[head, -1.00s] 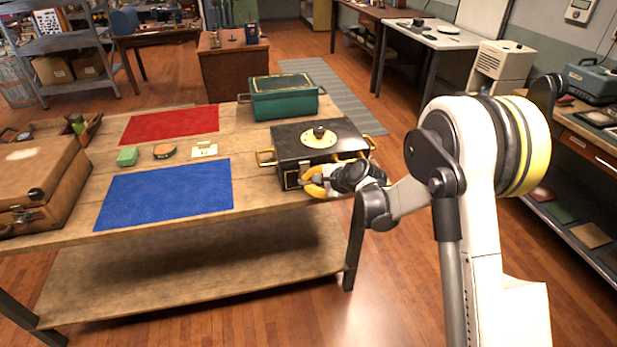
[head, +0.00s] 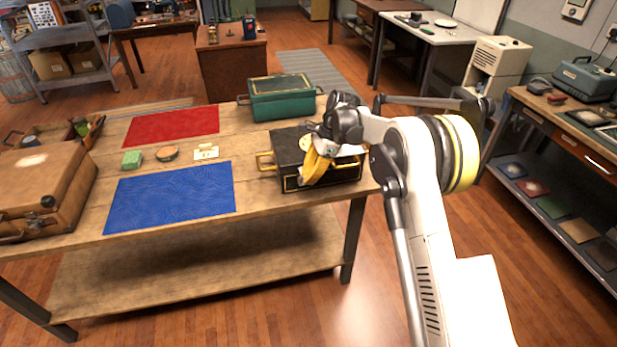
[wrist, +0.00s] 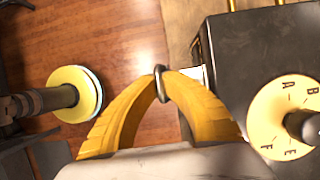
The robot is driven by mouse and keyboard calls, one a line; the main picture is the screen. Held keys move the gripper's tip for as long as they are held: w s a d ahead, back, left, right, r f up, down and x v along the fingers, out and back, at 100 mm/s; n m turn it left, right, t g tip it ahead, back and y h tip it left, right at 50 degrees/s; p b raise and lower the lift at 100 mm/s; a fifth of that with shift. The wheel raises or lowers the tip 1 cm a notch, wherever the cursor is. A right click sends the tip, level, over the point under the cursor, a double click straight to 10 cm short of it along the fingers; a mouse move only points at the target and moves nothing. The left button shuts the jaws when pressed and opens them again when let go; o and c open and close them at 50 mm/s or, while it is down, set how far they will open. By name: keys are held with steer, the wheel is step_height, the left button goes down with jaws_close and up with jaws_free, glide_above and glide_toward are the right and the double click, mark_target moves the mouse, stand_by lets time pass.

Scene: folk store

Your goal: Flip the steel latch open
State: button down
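The black box (head: 345,172) with gold trim and side handles stands at the right end of the wooden table; my arm hides part of it. In the wrist view the box (wrist: 240,45) is at the right, with a cream lettered dial (wrist: 268,122) and a dark knob. The steel latch (wrist: 160,95) shows as a grey ring with a bright plate beside it, at the box's edge. My gripper (wrist: 162,72) has its yellow fingertips together at this ring, one on each side. In the head view my gripper (head: 306,178) points down at the box's front; the latch is hidden there.
A green box (head: 283,100) stands behind the black box. A blue mat (head: 170,197) and a red mat (head: 170,125) lie to the left, with small items between them. A brown suitcase (head: 40,185) is at the far left. Open floor lies in front of the table.

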steer(key=shift+w+a+r+g+p, duration=0.15)
steer(key=shift+r+g+p, duration=0.3)
steer(key=shift+g, duration=0.35)
steer(key=c, duration=1.5)
jaws_free()
steer(key=shift+c, duration=0.2)
steer(key=shift+r, duration=0.1)
steer(key=v, duration=1.2)
steer(key=shift+a, duration=0.2)
steer(key=shift+w, duration=0.1)
